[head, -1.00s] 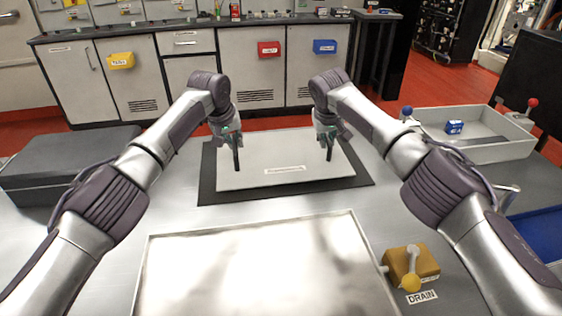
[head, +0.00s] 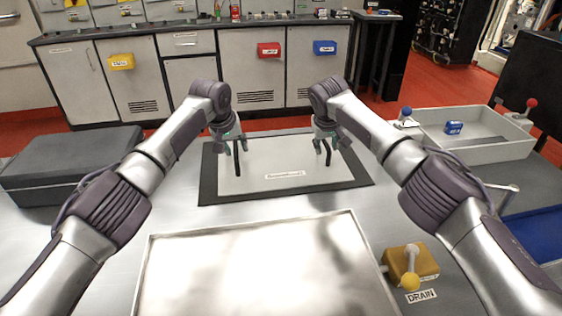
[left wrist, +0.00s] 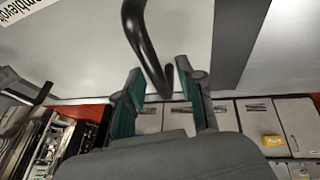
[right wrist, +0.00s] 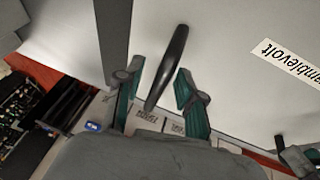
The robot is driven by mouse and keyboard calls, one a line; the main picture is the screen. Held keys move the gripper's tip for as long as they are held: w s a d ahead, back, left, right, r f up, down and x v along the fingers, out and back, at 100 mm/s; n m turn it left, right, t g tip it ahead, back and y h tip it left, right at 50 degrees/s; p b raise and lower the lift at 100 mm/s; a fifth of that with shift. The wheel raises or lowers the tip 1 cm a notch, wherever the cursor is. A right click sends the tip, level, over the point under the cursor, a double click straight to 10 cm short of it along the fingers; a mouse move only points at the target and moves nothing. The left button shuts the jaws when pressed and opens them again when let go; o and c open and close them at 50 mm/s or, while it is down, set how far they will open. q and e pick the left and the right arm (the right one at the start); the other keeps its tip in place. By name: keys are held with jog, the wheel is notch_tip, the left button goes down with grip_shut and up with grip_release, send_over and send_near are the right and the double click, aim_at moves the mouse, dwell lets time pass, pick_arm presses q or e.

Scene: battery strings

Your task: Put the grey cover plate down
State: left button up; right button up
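The grey cover plate (head: 280,155) with a white label lies flat on a dark mat (head: 206,178) behind the shiny metal tray. Two black upright handles stand on the plate, one towards each side. My left gripper (head: 231,147) is open around the left handle (left wrist: 146,48), which stands between its spread fingers. My right gripper (head: 324,144) is open around the right handle (right wrist: 167,68), also with a finger on either side. The wrist views show gaps between the fingers and the handles.
The shiny tray (head: 151,290) fills the front middle. A yellow drain valve (head: 410,264) sits to its right. A dark case (head: 70,165) stands at left, and a pale bin (head: 490,152) with a blue box at right. Cabinets stand behind.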

jog(key=shift+r, duration=0.15)
pick_arm(q)
jog(key=v, duration=1.2)
pick_arm(e)
jog(key=v, duration=1.2)
